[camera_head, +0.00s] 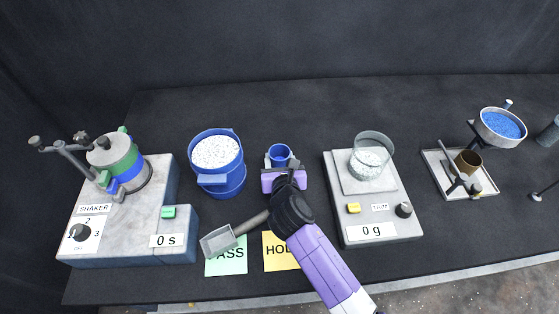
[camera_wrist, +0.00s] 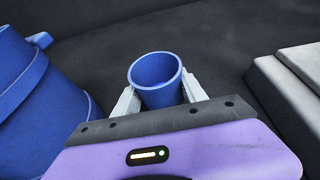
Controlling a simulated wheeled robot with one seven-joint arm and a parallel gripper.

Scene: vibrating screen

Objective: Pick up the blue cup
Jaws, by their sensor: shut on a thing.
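The small blue cup (camera_head: 279,154) is upright and open at the top, near the middle of the table in the head view. It looks empty in the wrist view (camera_wrist: 156,78). My gripper (camera_head: 280,165) has a finger on each side of the cup and is shut on it, and the fingers (camera_wrist: 157,95) show left and right of its wall in the wrist view. The cup's underside is hidden, so I cannot tell whether it touches the table.
A large blue bucket (camera_head: 238,178) of white granules stands close on the left, beyond it a shaker (camera_head: 185,238). A scale (camera_head: 380,232) with a glass beaker (camera_head: 373,142) stands on the right. A scoop (camera_head: 218,240) lies in front. The table behind the cup is clear.

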